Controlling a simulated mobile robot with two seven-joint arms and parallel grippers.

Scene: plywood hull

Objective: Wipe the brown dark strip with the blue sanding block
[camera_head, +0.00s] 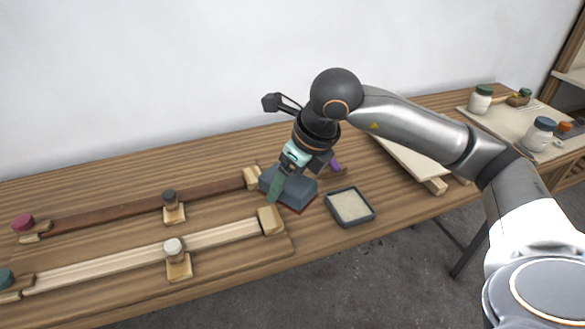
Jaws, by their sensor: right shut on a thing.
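The brown dark strip (120,212) lies along the bench at the left, the farther of two parallel strips, with a small wooden block at its right end. The blue sanding block (303,187) is at the bench's middle, just right of the strips' right ends. My right gripper (285,185) points down at it and is shut on it; the fingers hide part of the block. Whether the block rests on the surface or is slightly raised, I cannot tell. My left gripper is not in view.
A light strip (130,262) runs nearer the front edge. Knobbed wooden clamps (174,207) and (178,262) stand at both strips. A dark square tray (350,206) sits right of the block. Boards (415,160) and jars (480,99) are farther right. A wall stands behind.

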